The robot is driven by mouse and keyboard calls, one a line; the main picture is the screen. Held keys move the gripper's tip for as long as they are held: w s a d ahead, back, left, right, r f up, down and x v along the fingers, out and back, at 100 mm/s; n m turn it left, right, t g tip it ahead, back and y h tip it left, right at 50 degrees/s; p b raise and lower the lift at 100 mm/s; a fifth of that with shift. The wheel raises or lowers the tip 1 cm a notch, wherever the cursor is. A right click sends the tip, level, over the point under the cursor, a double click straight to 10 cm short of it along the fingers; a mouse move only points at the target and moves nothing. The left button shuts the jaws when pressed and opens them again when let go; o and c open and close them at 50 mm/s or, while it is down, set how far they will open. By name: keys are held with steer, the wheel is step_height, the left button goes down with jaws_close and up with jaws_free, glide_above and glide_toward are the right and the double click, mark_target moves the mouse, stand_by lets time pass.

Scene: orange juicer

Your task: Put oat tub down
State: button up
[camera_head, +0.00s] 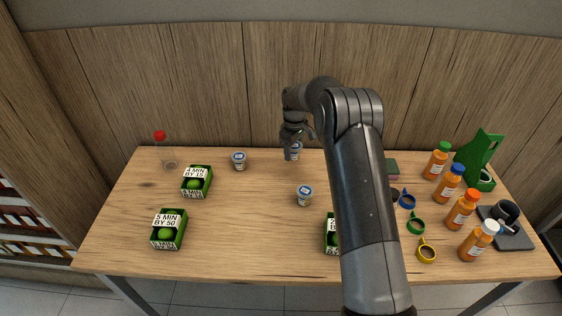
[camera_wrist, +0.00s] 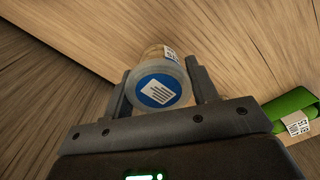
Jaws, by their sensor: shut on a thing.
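My gripper (camera_head: 293,146) is at the back middle of the table, close to the wooden wall. It is shut on a small tub with a blue and white lid, the oat tub (camera_head: 295,151). In the wrist view the tub (camera_wrist: 158,88) sits upright between the two fingers of my gripper (camera_wrist: 160,92), its lid facing the camera. I cannot tell whether its base touches the table. Two similar tubs stand on the table, one left of my gripper (camera_head: 239,161) and one in front of it (camera_head: 305,195).
The wooden table (camera_head: 240,235) has free room around the tubs. Green boxes (camera_head: 169,229) stand at left and front. Orange bottles (camera_head: 469,210), coloured rings (camera_head: 415,224) and a green stand (camera_head: 480,155) fill the right side. My arm hides part of the table.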

glide_above(281, 168)
step_height(281, 168, down, 3)
steer(key=shift+w+r, duration=0.1)
steer(key=shift+f, duration=2)
steer(key=shift+f, duration=0.1)
steer(key=o, duration=1)
